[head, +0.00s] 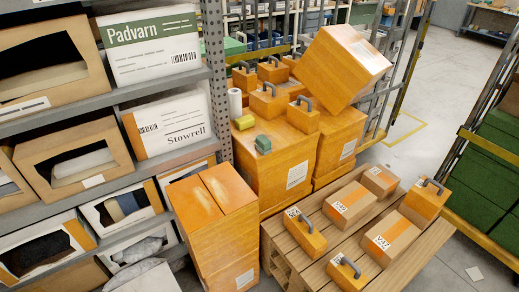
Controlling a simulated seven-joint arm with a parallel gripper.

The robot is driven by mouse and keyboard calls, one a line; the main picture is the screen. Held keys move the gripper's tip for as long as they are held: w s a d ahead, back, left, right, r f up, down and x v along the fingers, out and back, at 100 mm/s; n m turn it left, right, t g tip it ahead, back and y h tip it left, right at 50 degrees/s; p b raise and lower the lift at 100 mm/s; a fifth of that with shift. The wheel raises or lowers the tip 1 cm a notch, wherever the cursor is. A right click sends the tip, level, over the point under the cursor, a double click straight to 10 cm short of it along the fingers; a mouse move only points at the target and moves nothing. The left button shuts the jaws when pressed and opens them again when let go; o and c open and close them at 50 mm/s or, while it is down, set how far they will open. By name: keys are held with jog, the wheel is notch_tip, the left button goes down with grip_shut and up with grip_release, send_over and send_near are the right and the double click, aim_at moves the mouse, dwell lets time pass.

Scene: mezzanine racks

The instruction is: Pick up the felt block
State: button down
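Two small blocks lie on top of a large orange box (272,168) in the middle of the head view. One is a dark green block (263,143) near the box's front edge. The other is a yellow block (243,122) a little behind it and to the left. I cannot tell from this view which of them is felt. My gripper is not in view.
A white roll (235,103) stands behind the yellow block. Several orange cases with grey handles (269,102) crowd the box top behind and right. A tilted carton (343,65) leans above. A perforated rack post (214,80) stands close left. A pallet (290,253) holds cartons in front.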

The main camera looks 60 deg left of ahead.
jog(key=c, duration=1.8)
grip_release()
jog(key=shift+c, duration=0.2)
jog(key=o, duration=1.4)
